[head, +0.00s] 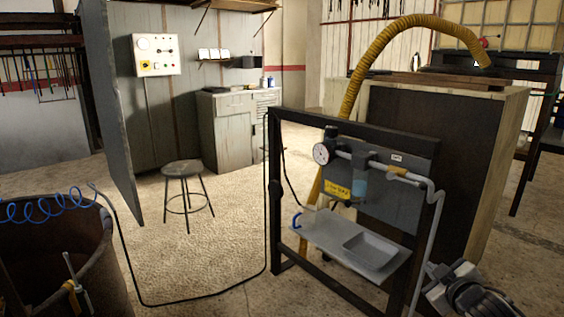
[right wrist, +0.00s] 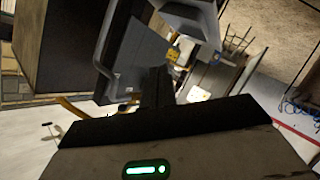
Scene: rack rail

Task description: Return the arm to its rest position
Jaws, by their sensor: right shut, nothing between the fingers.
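My right gripper (head: 455,286) is at the bottom right of the head view, beside the lower right of a dark metal frame (head: 273,200). It is shut and holds nothing. In the right wrist view its dark fingers (right wrist: 158,86) are together, pointing up the picture, with the frame's grey tray beyond them. My left gripper is not in view.
The frame carries a pressure gauge (head: 321,153), pipes and a grey tray (head: 320,238). A big dark-sided box (head: 415,135) stands behind it. A rusty barrel (head: 108,270) is at bottom left, a stool (head: 182,168) farther back. Floor between barrel and frame holds a black hose.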

